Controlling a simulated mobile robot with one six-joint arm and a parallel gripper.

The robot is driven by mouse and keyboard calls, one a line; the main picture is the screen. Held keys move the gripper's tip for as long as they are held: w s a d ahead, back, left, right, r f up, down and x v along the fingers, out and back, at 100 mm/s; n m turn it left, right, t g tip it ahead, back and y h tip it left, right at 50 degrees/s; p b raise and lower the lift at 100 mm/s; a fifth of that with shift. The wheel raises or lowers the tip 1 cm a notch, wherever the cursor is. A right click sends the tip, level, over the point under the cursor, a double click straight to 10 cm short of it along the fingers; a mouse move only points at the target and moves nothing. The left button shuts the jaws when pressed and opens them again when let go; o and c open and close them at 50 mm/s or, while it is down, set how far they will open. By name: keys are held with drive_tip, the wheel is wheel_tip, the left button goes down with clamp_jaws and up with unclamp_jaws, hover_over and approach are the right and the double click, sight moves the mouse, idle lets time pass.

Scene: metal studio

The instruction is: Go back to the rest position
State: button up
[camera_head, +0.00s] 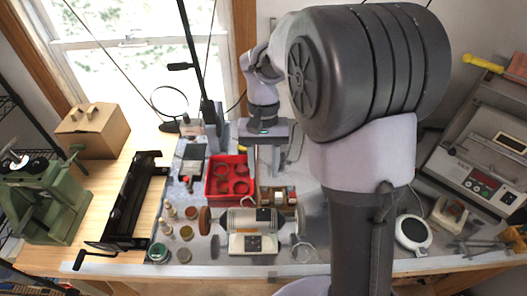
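My arm rises in front of the right half of the bench, its large grey joint close to the camera. My gripper (265,152) is small and far from the camera, near the back of the bench, pointing down. It is above and just right of the red tray (217,199). Its fingertips are too small to tell whether they are apart or hold anything. A wooden box (292,209) with small items stands below it. My arm hides part of the bench to the right.
A bench grinder (254,243) stands at the front middle, with small jars (186,233) to its left. A black metal frame (133,200), a green machine (45,195) and a cardboard box (93,131) are at left. A grey machine (480,150) and a white round device (413,232) are at right.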

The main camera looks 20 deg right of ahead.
drive_tip(key=v, duration=0.3)
drive_tip(key=shift+r, duration=0.1)
drive_tip(key=s+a+f+t+b, duration=0.2)
drive_tip(key=s+f+t+b, duration=0.2)
drive_tip(key=s+b, duration=0.4)
drive_tip(key=s+a+f+t+y+b, duration=0.1)
drive_tip(key=s+a+f+t+b, duration=0.2)
drive_tip(key=s+f+b, duration=0.4)
drive_tip(key=s+t+b, duration=0.1)
drive_tip(key=b, duration=0.3)
drive_tip(key=shift+s+m+t, duration=0.3)
drive_tip(key=shift+s+m, duration=0.1)
drive_tip(key=shift+a+f, duration=0.1)
drive_tip(key=shift+a, duration=0.05)
